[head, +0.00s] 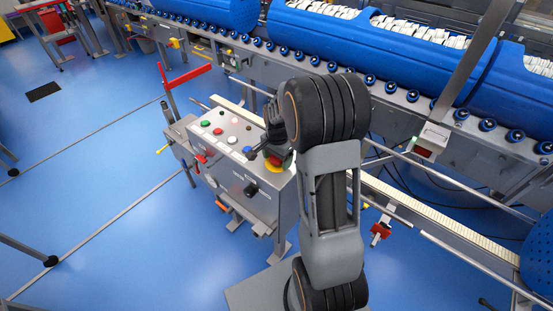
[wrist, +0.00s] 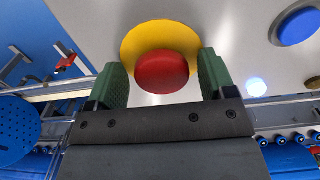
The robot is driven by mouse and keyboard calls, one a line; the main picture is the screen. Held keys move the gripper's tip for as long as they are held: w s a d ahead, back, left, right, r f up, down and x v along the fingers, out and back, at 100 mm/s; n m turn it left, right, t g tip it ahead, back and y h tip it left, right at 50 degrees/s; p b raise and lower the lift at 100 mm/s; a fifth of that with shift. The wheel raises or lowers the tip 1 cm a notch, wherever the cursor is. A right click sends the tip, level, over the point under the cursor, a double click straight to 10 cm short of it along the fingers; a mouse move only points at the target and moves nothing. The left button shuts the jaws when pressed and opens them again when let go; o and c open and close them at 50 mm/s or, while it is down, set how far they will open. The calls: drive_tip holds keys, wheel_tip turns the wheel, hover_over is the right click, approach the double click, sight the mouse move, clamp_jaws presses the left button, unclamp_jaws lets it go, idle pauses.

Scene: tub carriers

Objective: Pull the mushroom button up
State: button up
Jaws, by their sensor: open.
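The red mushroom button (wrist: 162,72) sits on a yellow round base (wrist: 160,38) on the grey control box. In the wrist view my gripper (wrist: 163,78) is open, with one green finger pad on each side of the red button. A gap shows between each pad and the red cap. In the head view my gripper (head: 272,155) is over the right part of the control box (head: 240,185), and the button (head: 275,161) is partly hidden by it.
A blue button (wrist: 298,24) lies to the right of the mushroom button. Several other buttons and a black knob (head: 251,189) are on the box. A red lever (head: 187,77) stands behind left. Rails and blue tubs (head: 350,38) run behind. Blue floor at left is mostly clear.

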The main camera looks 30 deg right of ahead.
drive_tip(key=shift+f, duration=0.35)
drive_tip(key=shift+r, duration=0.15)
idle(0.3)
drive_tip(key=c, duration=0.9)
drive_tip(key=shift+r, duration=0.35)
drive_tip(key=o, duration=0.9)
drive_tip(key=shift+s, duration=0.1)
drive_tip(key=shift+r, duration=0.1)
